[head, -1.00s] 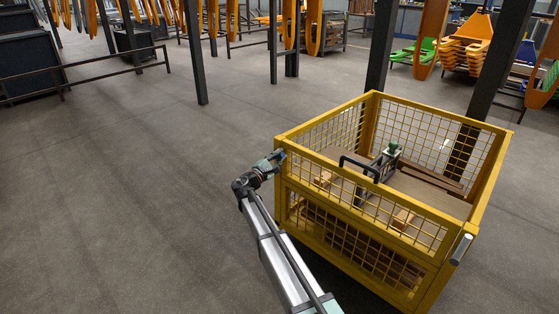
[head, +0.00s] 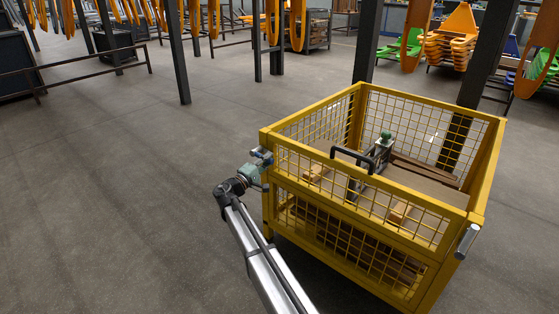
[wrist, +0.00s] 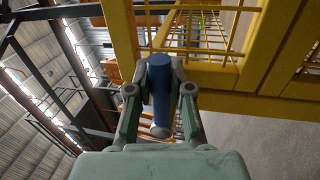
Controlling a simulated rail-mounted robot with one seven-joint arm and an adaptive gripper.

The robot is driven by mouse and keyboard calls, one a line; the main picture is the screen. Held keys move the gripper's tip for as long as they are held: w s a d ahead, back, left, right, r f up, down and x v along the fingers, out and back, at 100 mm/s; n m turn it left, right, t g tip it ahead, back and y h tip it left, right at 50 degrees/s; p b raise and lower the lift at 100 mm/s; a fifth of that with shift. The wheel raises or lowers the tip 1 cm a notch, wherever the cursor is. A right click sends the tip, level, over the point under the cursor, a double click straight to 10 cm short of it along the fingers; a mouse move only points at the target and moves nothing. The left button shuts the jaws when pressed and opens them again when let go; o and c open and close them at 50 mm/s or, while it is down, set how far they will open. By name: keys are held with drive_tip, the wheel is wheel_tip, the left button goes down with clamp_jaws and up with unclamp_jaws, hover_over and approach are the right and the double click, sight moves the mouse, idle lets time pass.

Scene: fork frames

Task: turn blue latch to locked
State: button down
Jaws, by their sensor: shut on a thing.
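The blue latch (wrist: 161,92) shows in the wrist view as a blue cylindrical handle beside the yellow frame of the cage. My gripper (wrist: 160,95) has its two fingers on either side of the handle, closed on it. In the head view my gripper (head: 262,157) is at the near left corner post of the yellow cage (head: 350,184), just below the top rail. There the latch is mostly hidden by my gripper, and I cannot tell its locked or unlocked position.
Wooden blocks and a device with a green top (head: 385,139) are inside. The floor left of the cage is clear.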

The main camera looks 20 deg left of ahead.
idle(0.3)
drive_tip(key=c, duration=1)
unclamp_jaws()
drive_tip(key=shift+f, duration=0.1)
drive_tip(key=shift+c, duration=0.2)
drive_tip(key=v, duration=1.2)
